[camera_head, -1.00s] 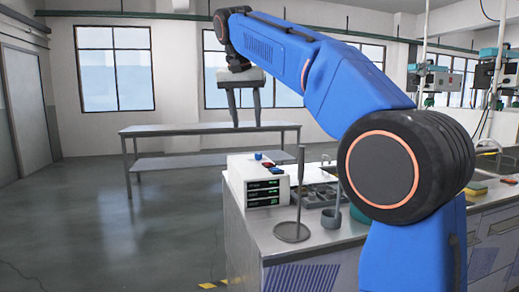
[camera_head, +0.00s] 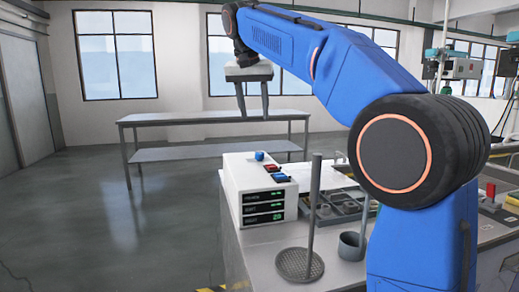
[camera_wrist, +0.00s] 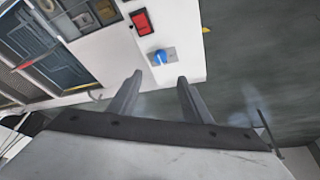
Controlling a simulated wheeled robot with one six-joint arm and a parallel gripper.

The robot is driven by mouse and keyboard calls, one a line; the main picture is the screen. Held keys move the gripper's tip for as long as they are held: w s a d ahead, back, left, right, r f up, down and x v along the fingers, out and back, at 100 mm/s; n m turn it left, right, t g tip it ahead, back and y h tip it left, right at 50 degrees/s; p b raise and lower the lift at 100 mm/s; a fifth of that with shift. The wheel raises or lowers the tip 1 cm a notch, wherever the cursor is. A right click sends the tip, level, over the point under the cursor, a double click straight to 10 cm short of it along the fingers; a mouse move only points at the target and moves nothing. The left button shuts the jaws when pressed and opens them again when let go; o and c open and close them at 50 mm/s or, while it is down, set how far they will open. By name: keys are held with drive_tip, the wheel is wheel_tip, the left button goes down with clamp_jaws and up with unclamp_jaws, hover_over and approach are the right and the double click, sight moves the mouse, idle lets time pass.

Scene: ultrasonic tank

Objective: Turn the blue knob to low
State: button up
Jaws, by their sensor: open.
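The blue knob (camera_head: 259,155) sits on top of the white control box (camera_head: 238,187), near its back left corner. In the wrist view the blue knob (camera_wrist: 160,57) is on a small grey plate, with a light tip whose setting I cannot read. My gripper (camera_head: 254,116) is open and empty, above and behind the box, pointing down. In the wrist view the two fingers of my gripper (camera_wrist: 159,80) are spread apart below the knob in the picture, not touching it.
Red and blue switches (camera_head: 279,177) are beside the knob, with displays on the box front. A stand with a rod (camera_head: 299,264), a grey cup (camera_head: 352,246) and a parts tray (camera_head: 333,205) share the bench. A long table (camera_head: 215,116) stands behind. Floor at left is clear.

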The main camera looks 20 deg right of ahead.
sight(259, 153)
drive_tip(key=x, duration=1.4)
drive_tip(key=shift+f, duration=0.4)
drive_tip(key=c, duration=1.1)
